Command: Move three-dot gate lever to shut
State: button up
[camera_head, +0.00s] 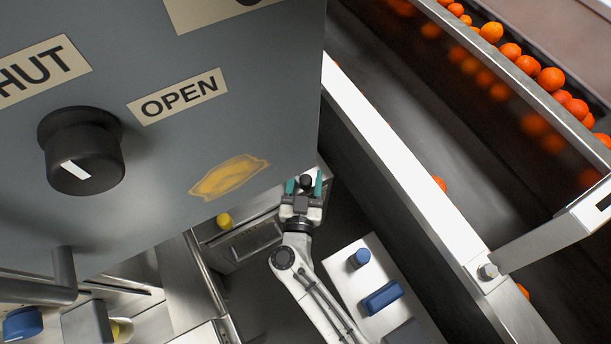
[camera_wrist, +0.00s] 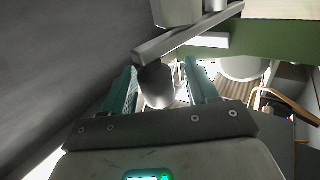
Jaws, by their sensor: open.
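My gripper (camera_head: 305,184) is low in the middle of the head view, with teal fingers apart. A dark round knob (camera_head: 306,181) shows between the fingertips. In the wrist view, my gripper (camera_wrist: 162,70) has its fingers on either side of a dark grey rounded knob (camera_wrist: 157,86). The knob is at the end of a grey bar (camera_wrist: 185,36) that slants up to the right, which looks like a lever. I cannot tell whether the fingers touch the knob. No dots show on it, so I cannot tell which gate lever it is.
A grey panel (camera_head: 190,140) with a black dial (camera_head: 83,155) and an OPEN label (camera_head: 178,97) fills the upper left. A conveyor with oranges (camera_head: 528,66) runs along the right. A white box with a blue handle (camera_head: 382,298) stands right of my arm.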

jog(key=shift+w, duration=0.55)
jog(key=shift+a, duration=0.1)
grip_shut()
